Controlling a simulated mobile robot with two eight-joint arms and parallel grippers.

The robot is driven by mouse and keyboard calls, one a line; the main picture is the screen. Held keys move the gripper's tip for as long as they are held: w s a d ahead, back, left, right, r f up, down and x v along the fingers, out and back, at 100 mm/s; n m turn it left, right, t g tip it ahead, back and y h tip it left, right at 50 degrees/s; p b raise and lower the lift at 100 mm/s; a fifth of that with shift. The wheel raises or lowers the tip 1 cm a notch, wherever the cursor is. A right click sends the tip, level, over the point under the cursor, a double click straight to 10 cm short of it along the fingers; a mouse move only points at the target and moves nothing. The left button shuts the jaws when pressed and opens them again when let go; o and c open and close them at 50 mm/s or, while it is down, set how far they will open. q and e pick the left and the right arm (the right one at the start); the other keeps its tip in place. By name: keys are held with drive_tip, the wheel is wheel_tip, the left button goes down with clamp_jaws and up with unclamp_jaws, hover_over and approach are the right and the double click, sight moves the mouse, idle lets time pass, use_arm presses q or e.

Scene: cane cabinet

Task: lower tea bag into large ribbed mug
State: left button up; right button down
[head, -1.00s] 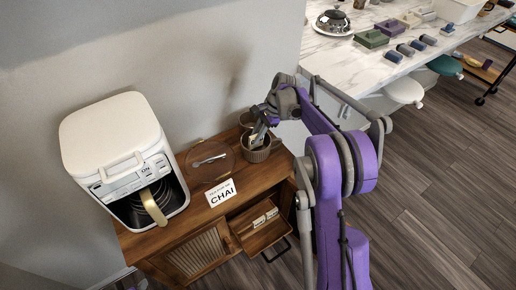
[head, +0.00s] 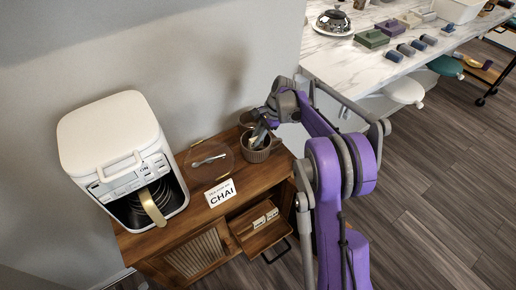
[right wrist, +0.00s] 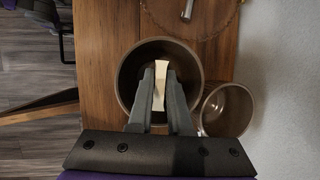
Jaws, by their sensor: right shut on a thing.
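The large ribbed mug (head: 258,155) stands on the right part of the wooden cabinet top; the right wrist view looks down into its dark opening (right wrist: 128,78). My right gripper (head: 258,138) points down at the mug's mouth. In the right wrist view its fingers (right wrist: 159,88) are shut on a pale tea bag (right wrist: 160,74), which shows between them over the mug's interior. The fingertips look within the mug's rim; how deep the tea bag sits is unclear. In the head view the gripper hides the tea bag. My left gripper is not in view.
A smaller cup (right wrist: 228,108) stands close beside the mug. A round glass tray (head: 213,173) with a spoon (head: 209,160), a CHAI sign (head: 221,193) and a white coffee maker (head: 112,140) share the cabinet top. A drawer (head: 262,240) with small packets is open below.

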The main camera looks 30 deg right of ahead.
drive_tip(key=shift+f+b, duration=0.75)
drive_tip(key=shift+f, duration=0.5)
idle(0.3)
drive_tip(key=c, duration=0.8)
unclamp_jaws()
drive_tip(key=shift+o, duration=0.2)
